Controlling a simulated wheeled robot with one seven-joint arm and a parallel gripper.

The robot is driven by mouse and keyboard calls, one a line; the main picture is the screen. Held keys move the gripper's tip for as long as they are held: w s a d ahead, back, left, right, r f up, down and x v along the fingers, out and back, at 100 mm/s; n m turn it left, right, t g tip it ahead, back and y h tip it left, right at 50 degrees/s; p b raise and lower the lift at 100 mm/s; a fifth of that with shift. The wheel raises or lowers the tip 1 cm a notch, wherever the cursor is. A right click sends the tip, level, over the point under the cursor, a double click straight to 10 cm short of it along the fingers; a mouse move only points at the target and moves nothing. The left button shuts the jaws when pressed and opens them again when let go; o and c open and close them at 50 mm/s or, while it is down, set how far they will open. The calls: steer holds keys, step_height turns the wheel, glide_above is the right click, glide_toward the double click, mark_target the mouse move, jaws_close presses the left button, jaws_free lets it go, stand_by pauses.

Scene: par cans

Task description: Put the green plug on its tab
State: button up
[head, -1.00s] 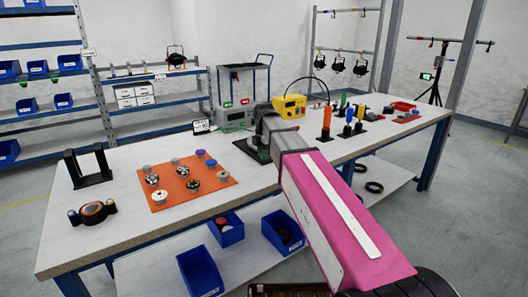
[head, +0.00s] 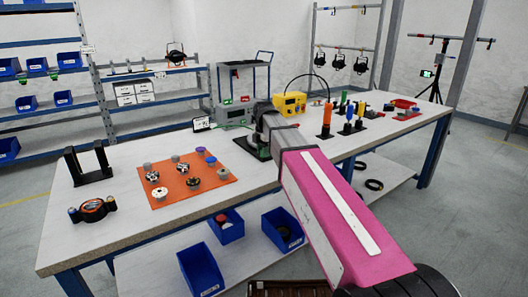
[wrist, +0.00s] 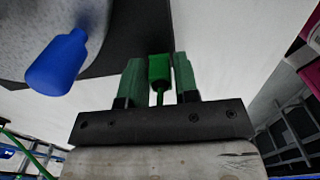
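My gripper (wrist: 158,82) shows in the wrist view with its two dark green-tinged fingers on either side of the green plug (wrist: 159,69). The fingers look closed in on the plug, with its thin stem towards the palm; any thin gap is hard to tell. In the head view my gripper (head: 262,150) points down at a dark base on the table, and my arm hides most of that spot. A blue plug (wrist: 58,62) stands to the left in the wrist view, apart from the fingers, over a grey surface. I cannot make out the green plug's tab.
Several coloured plugs on black stands, one orange (head: 326,118), stand right of my gripper near a yellow box (head: 290,104). An orange mat (head: 170,198) with small round parts lies left. A black stand (head: 88,164) is farther left. The table (head: 125,215) has bare room between.

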stand_by(0.4)
steer(key=o, duration=0.6)
steer(key=shift+c, duration=0.2)
step_height(320, 180, up, 11)
steer(key=shift+f, duration=0.1)
